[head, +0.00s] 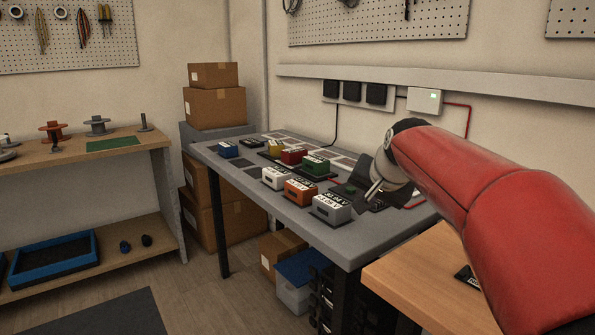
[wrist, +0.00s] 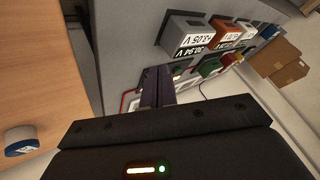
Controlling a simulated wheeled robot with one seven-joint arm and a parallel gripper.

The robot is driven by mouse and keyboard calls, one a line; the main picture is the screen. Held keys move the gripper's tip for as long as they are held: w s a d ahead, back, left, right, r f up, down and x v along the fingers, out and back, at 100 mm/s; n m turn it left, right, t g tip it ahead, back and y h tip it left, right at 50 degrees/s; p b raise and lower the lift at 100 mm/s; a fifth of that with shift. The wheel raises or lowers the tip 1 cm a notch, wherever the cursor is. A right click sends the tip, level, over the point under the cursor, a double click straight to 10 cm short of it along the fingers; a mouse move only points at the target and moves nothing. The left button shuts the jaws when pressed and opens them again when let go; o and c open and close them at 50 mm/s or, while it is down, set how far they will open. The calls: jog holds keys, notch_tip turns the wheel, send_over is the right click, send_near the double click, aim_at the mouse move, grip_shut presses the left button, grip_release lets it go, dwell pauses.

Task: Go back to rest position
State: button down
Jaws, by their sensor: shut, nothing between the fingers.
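My gripper (head: 374,190) is at the end of the red arm, over the right part of the grey bench (head: 350,246). In the wrist view its dark fingers (wrist: 157,86) are together with nothing between them. The fingers point toward the bench; I cannot tell whether they touch anything.
A wooden table (head: 425,280) adjoins the bench at the right front. A blue-and-white round item (wrist: 21,141) is on wood in the wrist view. Black wall boxes (head: 352,91) and a white box (head: 425,101) with a red cable are behind. Floor at left front is clear.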

jog(key=s+f+n+g, duration=0.1)
jog(key=s+f, duration=0.4)
jog(key=s, duration=0.5)
jog(key=s+f+n+h, duration=0.1)
jog(key=s+f, duration=0.4)
jog(key=s, duration=0.5)
jog(key=s+f+n+g, duration=0.1)
jog(key=s+f+n, duration=0.2)
jog(key=s, duration=0.7)
notch_tip(320, 180, down, 3)
jog(key=shift+d+r+g, duration=0.2)
jog(key=shift+d+g, duration=0.1)
jog(key=shift+d, duration=0.15)
